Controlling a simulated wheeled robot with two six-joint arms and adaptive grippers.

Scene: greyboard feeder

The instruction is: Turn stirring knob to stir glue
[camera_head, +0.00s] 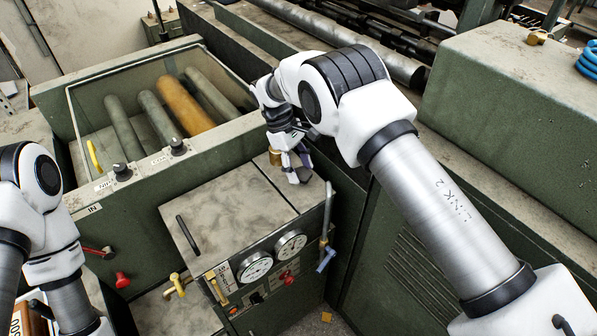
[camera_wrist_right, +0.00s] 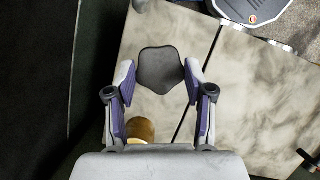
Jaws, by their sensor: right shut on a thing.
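The stirring knob (camera_wrist_right: 160,68) is a dark, lobed knob above the stained pale top of the green machine box. In the right wrist view it sits between the two fingers of my right gripper (camera_wrist_right: 160,74), which is shut on it. In the head view my right gripper (camera_head: 299,168) points down at the back right of the box top, and the knob is mostly hidden there. Its turn angle cannot be told. My left arm shows at the left edge, but its gripper cannot be made out.
A brass fitting (camera_head: 275,157) stands beside the right gripper. Two gauges (camera_head: 272,257) and a blue-handled valve pipe (camera_head: 326,258) are on the box front. An open trough with rollers (camera_head: 185,105) is behind left. A large green housing (camera_head: 515,100) stands right.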

